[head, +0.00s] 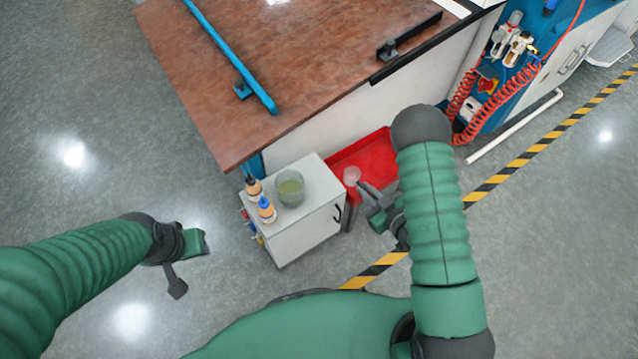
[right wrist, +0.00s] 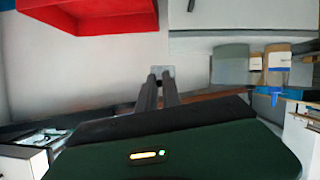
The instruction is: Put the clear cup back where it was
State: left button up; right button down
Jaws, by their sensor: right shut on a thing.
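A small clear cup (head: 351,174) is at the tips of my right gripper (head: 362,188), which is shut on it. In the head view it shows in front of the red tray, just right of the white cabinet (head: 322,222). In the right wrist view the cup (right wrist: 161,71) shows at the ends of the two close, dark fingers (right wrist: 159,80). What is directly under the cup cannot be told. My left gripper (head: 190,264) is open and empty over the floor, left of the cabinet.
On the cabinet top stand a greenish see-through container (head: 290,188) and two small bottles, one with a blue top (head: 266,210) and one with a dark top (head: 254,188). The red tray (head: 376,150) is beside the cabinet, below the brown table (head: 215,90). Open floor lies left.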

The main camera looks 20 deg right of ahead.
jog(key=b, duration=0.3)
send_over(326, 187)
jog(key=shift+s+d+f, duration=0.15)
jog(key=shift+d+f, duration=0.05)
jog(key=shift+f, duration=0.2)
jog(key=shift+s+d+f, duration=0.1)
jog(key=shift+d+f, duration=0.1)
jog(key=shift+f, duration=0.2)
jog(key=f+b, duration=0.1)
jog(key=f, duration=0.1)
jog(key=a+f+b, duration=0.1)
jog(key=b, duration=0.1)
jog(key=shift+w+f, duration=0.2)
jog(key=shift+f, duration=0.2)
jog(key=shift+d+r, duration=0.2)
jog(key=c, duration=1.5)
grip_release()
jog(key=shift+f, duration=0.1)
